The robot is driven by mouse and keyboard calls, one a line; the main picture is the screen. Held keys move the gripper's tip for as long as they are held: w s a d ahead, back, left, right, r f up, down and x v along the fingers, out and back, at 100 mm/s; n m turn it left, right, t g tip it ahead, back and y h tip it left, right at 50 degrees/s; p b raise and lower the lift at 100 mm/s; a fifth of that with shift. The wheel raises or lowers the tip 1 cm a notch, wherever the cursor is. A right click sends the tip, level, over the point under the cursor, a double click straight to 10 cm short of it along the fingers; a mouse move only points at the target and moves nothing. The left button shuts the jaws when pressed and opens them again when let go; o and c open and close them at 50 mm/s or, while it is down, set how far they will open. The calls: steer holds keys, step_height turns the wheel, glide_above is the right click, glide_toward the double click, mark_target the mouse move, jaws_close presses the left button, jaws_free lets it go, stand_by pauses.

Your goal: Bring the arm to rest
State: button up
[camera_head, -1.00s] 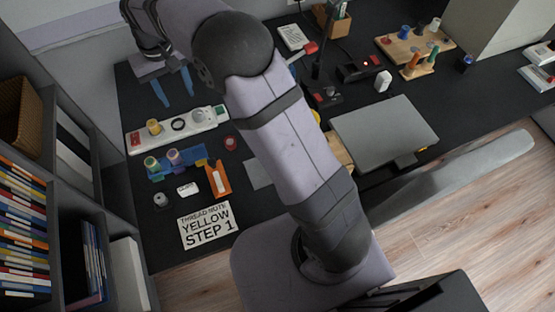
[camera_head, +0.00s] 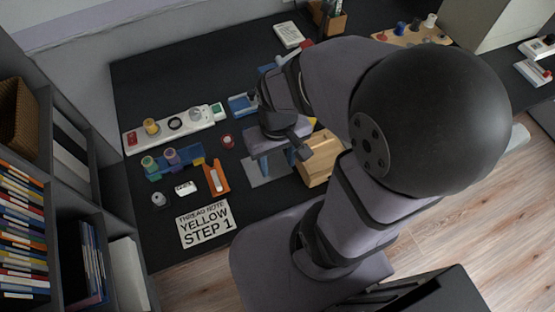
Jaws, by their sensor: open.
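My gripper (camera_head: 277,163) is open, with its two blue fingers pointing down and apart. It hangs over a grey mat (camera_head: 258,180) in the middle of the dark desk, just left of a wooden box (camera_head: 317,176). I see nothing between the fingers. I cannot tell how high the fingertips are above the mat. My arm is folded back, and its large dark elbow covers much of the right side of the desk.
Left of my gripper are an orange holder (camera_head: 216,180), a blue rack (camera_head: 186,160) with spools and a white strip (camera_head: 199,119). A blue tray (camera_head: 242,104) lies behind. A card (camera_head: 206,223) reading "THREAD NOTE YELLOW STEP 1" lies in front. Shelves (camera_head: 45,230) stand at left.

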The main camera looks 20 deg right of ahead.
step_height(320, 180, up, 3)
steer(key=p, duration=0.3)
steer(key=shift+f, duration=0.1)
stand_by(0.3)
stand_by(1.9)
